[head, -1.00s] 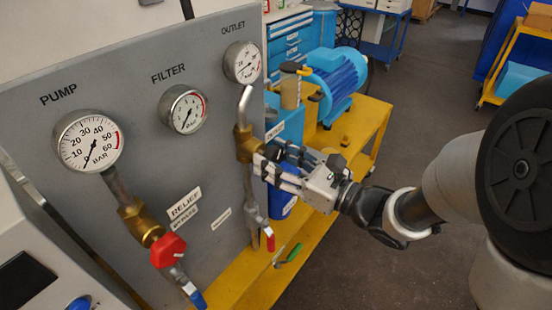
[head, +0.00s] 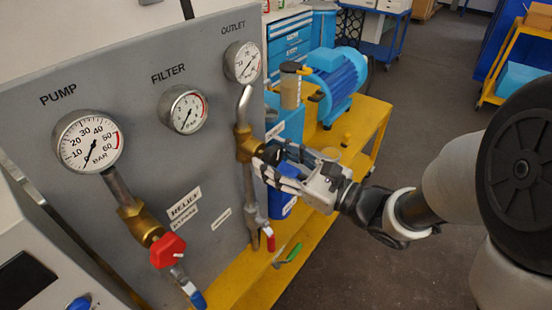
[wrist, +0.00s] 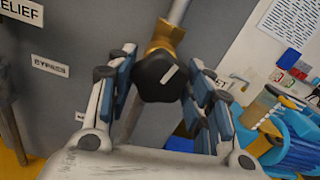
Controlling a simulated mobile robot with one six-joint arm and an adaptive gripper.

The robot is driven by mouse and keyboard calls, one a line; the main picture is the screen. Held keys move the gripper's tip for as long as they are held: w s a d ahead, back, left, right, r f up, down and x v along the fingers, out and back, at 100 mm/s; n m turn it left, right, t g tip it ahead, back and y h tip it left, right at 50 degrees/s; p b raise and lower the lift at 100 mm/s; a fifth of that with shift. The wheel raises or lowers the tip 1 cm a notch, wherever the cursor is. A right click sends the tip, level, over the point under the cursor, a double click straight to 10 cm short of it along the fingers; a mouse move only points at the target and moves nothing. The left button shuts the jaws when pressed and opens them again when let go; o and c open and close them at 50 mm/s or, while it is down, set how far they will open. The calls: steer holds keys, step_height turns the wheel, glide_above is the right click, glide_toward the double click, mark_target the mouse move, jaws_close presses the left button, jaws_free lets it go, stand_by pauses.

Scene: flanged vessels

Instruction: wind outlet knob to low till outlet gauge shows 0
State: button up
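The outlet gauge (head: 243,62) is a small white dial at the panel's upper right, under the word OUTLET. Its needle is too small to read surely. Below it a bent pipe runs into a brass valve body (head: 246,145). The outlet knob (wrist: 160,77) is black with a white mark, on that brass body in the wrist view. My gripper (wrist: 163,75) has one finger on each side of the knob, with a narrow gap at the left, and looks open around it. In the head view my gripper (head: 268,166) reaches the valve from the right and mostly hides the knob.
The pump gauge (head: 88,141) and filter gauge (head: 183,109) are on the grey panel to the left. A red relief knob (head: 167,250) is below the pump gauge. A red-handled valve (head: 268,240) hangs below the outlet. A blue motor (head: 335,78) stands on the yellow bench behind.

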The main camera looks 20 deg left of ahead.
steer(key=o, duration=0.4)
steer(key=v, duration=1.2)
steer(key=shift+w, duration=0.1)
